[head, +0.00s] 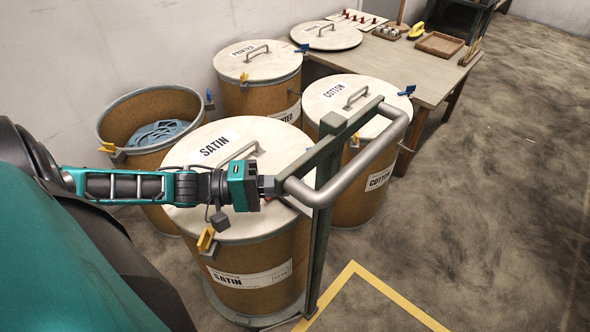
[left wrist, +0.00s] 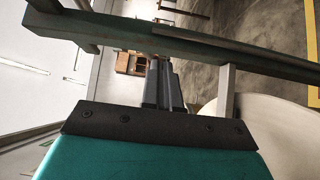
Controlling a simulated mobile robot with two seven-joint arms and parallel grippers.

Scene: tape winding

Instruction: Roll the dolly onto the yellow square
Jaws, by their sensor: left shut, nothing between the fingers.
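The dolly is a green upright frame (head: 325,215) with a bent grey tube handle (head: 370,150). It stands at the SATIN drum (head: 240,250), which seems to rest on its low base. The yellow square (head: 353,266) is an outline on the floor; one corner and two sides show, and the post's foot is close to its left side. My left gripper (head: 272,186) is shut and empty, its tip at the handle's lower end; touching or not, I cannot tell. The left wrist view shows its fingers (left wrist: 165,85) beside the green frame (left wrist: 190,45). My right gripper is out of view.
The COTTON drum (head: 372,185), PRINTED drum (head: 258,95) and an open drum with blue cloth (head: 115,115) stand behind. A wooden table (head: 420,80) with small items is at the back. The floor at the right is clear.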

